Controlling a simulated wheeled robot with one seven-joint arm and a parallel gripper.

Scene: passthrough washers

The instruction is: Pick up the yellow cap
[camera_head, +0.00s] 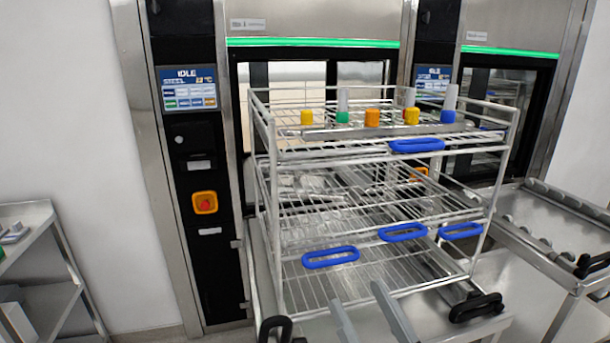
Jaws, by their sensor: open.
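A small yellow cap (307,117) stands at the left end of a row on a metal bar across the rack's top tier. A second yellow piece (412,116) stands right of the middle of that row, with a pale grey cylinder rising from or behind it. Between them are a green piece (342,117) and an orange cap (372,118). A blue-based grey cylinder (449,104) is at the right end. My gripper (357,295) shows two grey fingers at the bottom, open and apart, well below the row; nothing shows between them.
The wire rack (283,150) has several tiers with blue handles (330,257) at its front. It stands before a washer with a control panel (188,88). A metal trolley (560,245) is at right, a shelf unit (35,225) at left. Air in front of the top tier looks clear.

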